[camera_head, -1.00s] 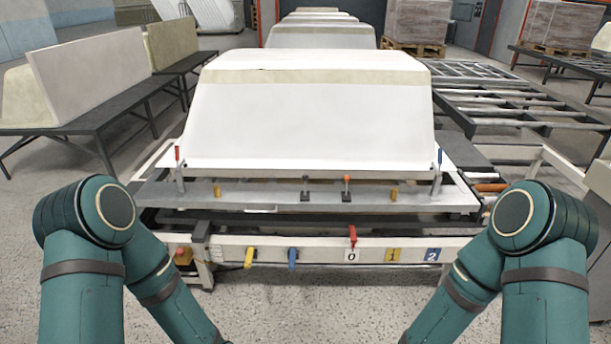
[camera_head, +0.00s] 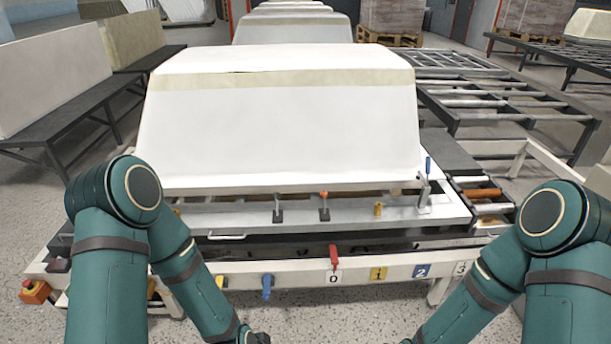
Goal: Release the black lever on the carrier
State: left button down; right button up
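The carrier (camera_head: 355,216) is a pale metal frame under a large white bathtub shell (camera_head: 280,125). A small black lever (camera_head: 278,208) stands upright on the carrier's front strip, left of a similar lever with an orange tip (camera_head: 324,206). A clamp with a blue handle (camera_head: 428,166) stands at the shell's right front corner.
The front rail holds a red lever (camera_head: 334,256), a blue lever (camera_head: 267,286) and number plates. An orange-red button (camera_head: 34,291) is at its left end. Roller tables (camera_head: 490,95) stand at the right and a dark bench (camera_head: 75,115) at the left. Speckled floor is free in front.

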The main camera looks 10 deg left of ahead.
aim_at(276, 196)
jog(key=i+j+z, duration=0.2)
jog(key=i, duration=0.3)
jog(key=i+z, duration=0.25)
jog(key=i, duration=0.25)
jog(key=i+j+z, duration=0.2)
jog(key=i, duration=0.25)
jog(key=j, duration=0.1)
